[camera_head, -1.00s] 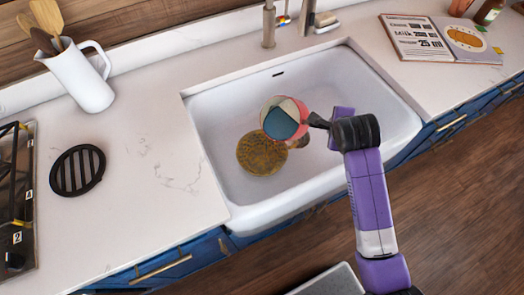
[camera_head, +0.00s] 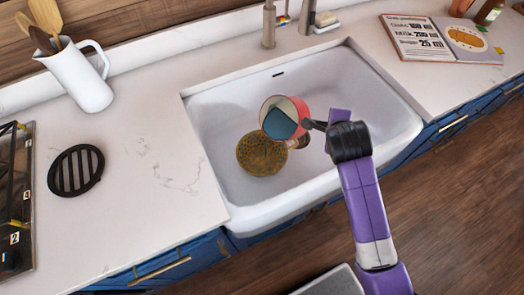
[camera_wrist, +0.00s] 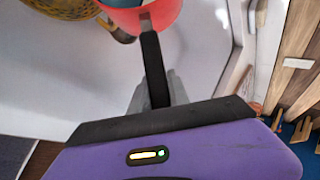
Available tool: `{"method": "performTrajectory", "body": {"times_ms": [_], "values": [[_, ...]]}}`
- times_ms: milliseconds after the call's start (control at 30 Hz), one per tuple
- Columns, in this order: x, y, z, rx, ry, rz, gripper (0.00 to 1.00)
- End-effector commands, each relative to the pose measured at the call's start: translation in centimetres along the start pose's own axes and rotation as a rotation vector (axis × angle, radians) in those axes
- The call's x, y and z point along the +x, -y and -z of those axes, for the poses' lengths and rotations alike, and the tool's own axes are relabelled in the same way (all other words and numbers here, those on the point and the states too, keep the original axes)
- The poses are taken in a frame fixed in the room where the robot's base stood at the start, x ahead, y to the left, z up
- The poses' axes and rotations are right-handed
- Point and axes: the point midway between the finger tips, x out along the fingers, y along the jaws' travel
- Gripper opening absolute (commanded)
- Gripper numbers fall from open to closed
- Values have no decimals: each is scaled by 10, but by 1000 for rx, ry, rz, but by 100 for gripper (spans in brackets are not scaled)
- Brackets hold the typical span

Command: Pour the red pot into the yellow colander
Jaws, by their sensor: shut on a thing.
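The red pot (camera_head: 299,106) is held above the sink, tilted to the left, its mouth facing the colander side. Blue-teal contents (camera_head: 279,125) show inside it near the lower left rim. No stream is visible. My gripper (camera_head: 317,125) is shut on the pot's dark handle, to the right of the pot. The wrist view shows the red pot (camera_wrist: 146,17) and the handle (camera_wrist: 154,66) between the jaws. The yellow colander (camera_head: 260,158) sits in the sink below and left of the pot, partly covered by it in the head view. Its interior looks empty where visible.
The white sink (camera_head: 225,199) has bare room around the colander. A faucet (camera_head: 269,25) stands behind it. A white pitcher (camera_head: 80,83), a black round trivet (camera_head: 75,171) and a stove (camera_head: 17,205) are left. An open book (camera_head: 427,43) lies right.

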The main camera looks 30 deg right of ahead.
Motion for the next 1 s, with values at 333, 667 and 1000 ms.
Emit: {"method": "performTrajectory", "body": {"times_ms": [333,667,1000], "values": [[-5,3,-2,-6,-10,26,0],[-8,3,-4,-16,-20,45,0],[-9,1,-6,-25,-32,61,0]]}}
